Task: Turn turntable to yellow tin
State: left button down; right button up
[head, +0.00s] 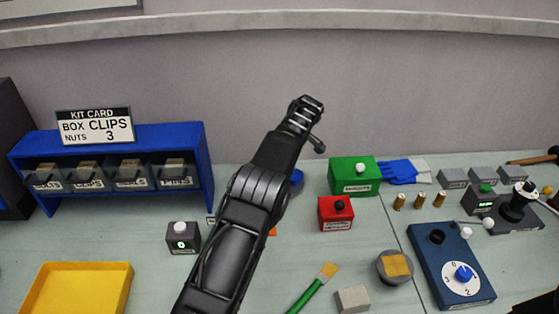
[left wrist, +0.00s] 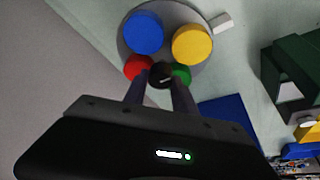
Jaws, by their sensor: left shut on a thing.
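In the left wrist view, a round grey turntable (left wrist: 202,72) carries a blue tin (left wrist: 143,33), a yellow tin (left wrist: 192,44), a red tin (left wrist: 137,67) and a green tin (left wrist: 181,75). A black knob (left wrist: 160,72) stands among them. My left gripper (left wrist: 160,82) is shut on this knob, one finger on each side. The yellow tin lies on the side near a small white block (left wrist: 221,23) beside the disc. In the head view my left arm hides most of the turntable, and a blue tin (head: 297,182) partly shows behind it. My right gripper is not in view.
A green box (head: 353,177) and a red box (head: 337,213) stand right of my left arm. A blue bin rack (head: 115,140) and a black button box (head: 182,238) are left of it. A yellow tray (head: 75,288) lies front left. A blue dial panel (head: 452,265) is at right.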

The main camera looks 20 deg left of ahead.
pick_arm(q)
jog(key=c, duration=1)
grip_release()
jog(key=b+v, duration=0.1)
jog(key=v, duration=0.6)
jog(key=shift+d+r, duration=0.15)
jog(key=shift+r, duration=0.2)
jog(key=shift+s+d+f, duration=0.1)
